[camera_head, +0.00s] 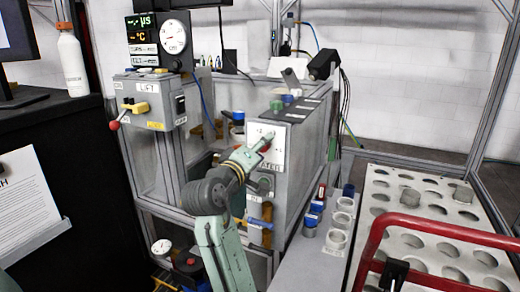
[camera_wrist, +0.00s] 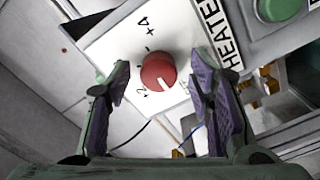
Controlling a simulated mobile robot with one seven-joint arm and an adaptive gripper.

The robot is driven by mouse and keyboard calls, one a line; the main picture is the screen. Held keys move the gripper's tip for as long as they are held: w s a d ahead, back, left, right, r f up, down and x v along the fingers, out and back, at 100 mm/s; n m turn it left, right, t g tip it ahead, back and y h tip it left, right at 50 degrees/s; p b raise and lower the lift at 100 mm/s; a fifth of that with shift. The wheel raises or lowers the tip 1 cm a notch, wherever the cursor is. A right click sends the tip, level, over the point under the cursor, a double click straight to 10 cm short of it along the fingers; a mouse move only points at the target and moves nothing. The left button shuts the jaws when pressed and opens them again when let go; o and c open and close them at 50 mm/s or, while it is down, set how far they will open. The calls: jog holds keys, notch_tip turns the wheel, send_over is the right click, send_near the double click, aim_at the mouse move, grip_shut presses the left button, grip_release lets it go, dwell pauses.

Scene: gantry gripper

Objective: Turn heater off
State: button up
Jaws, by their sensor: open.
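The red heater knob (camera_wrist: 157,70) sits on a white panel (camera_wrist: 105,45) marked HEATER, with +2 and +4 scale marks, in the wrist view. A pale pointer line on the knob points down and slightly right in that view. My gripper (camera_wrist: 158,66) is open, with one finger to the left and one to the right of the knob. Gaps show between both fingers and the knob. In the head view my gripper (camera_head: 258,146) is in front of the heater panel (camera_head: 279,139) on the grey cabinet and hides the knob.
A green button (camera_wrist: 281,8) sits beside the HEATER label. A lift box (camera_head: 150,102) with a red-ended lever stands left of my arm. A blue-handled valve (camera_head: 261,223) is below the panel. A red rail (camera_head: 385,217) and a perforated tray (camera_head: 436,237) are at right.

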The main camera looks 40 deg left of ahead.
jog(key=v, duration=1.2)
dwell(0.3)
